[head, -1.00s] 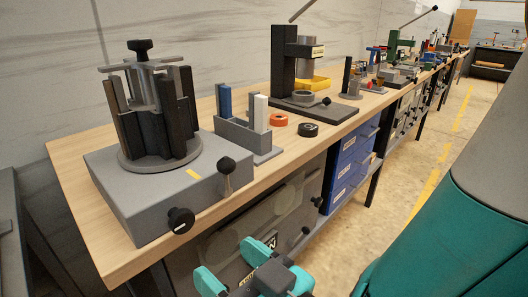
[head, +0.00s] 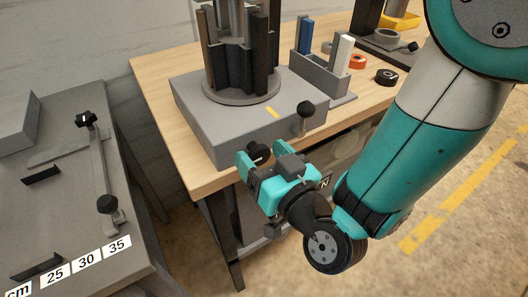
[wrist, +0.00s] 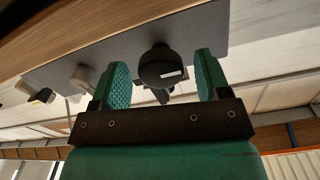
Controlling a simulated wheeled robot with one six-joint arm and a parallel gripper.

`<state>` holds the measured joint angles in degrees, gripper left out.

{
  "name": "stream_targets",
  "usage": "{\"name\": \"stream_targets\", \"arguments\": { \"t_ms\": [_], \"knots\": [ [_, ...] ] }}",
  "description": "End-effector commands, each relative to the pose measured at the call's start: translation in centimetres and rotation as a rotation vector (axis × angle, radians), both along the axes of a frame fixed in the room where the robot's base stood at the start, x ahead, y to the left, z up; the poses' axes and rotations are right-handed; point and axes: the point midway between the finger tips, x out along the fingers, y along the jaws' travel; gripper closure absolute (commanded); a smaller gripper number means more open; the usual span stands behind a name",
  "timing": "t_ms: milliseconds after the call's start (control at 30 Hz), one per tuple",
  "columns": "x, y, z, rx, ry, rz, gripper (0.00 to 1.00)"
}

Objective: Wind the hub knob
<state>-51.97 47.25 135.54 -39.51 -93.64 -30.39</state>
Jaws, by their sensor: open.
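A round black knob with a white mark (wrist: 163,72) sits on the front face of the grey machine base (head: 190,112). In the head view, this knob (head: 258,151) is partly hidden by my gripper. My gripper (head: 272,164) is open in front of the base. In the wrist view, the two green fingers of my gripper (wrist: 163,80) stand on either side of the knob, with a gap on both sides. Dark upright blocks (head: 262,45) stand on the round plate (head: 240,92) on the base; their top is out of view.
A grey fixture (head: 318,75) and black and orange rings stand right on the wooden bench (head: 160,95). A grey measuring table (head: 60,215) is at left.

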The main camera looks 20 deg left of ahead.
Motion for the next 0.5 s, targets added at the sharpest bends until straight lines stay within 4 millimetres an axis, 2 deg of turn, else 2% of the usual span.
{"name": "stream_targets", "arguments": {
  "t_ms": [33, 200, 233, 300, 500],
  "knots": [
    [-0.04, 0.05, -0.02, 0.0, 0.0, 0.001, 0.37],
    [-0.06, 0.05, -0.01, 0.0, 0.0, 0.002, 0.76],
    [-0.05, 0.04, -0.01, -0.001, 0.001, 0.001, 0.8],
    [0.06, -0.46, 0.0, -0.002, 0.0, -0.003, 0.79],
    [0.05, -0.2, -0.09, 0.011, 0.015, -0.002, 0.8]
  ]
}}
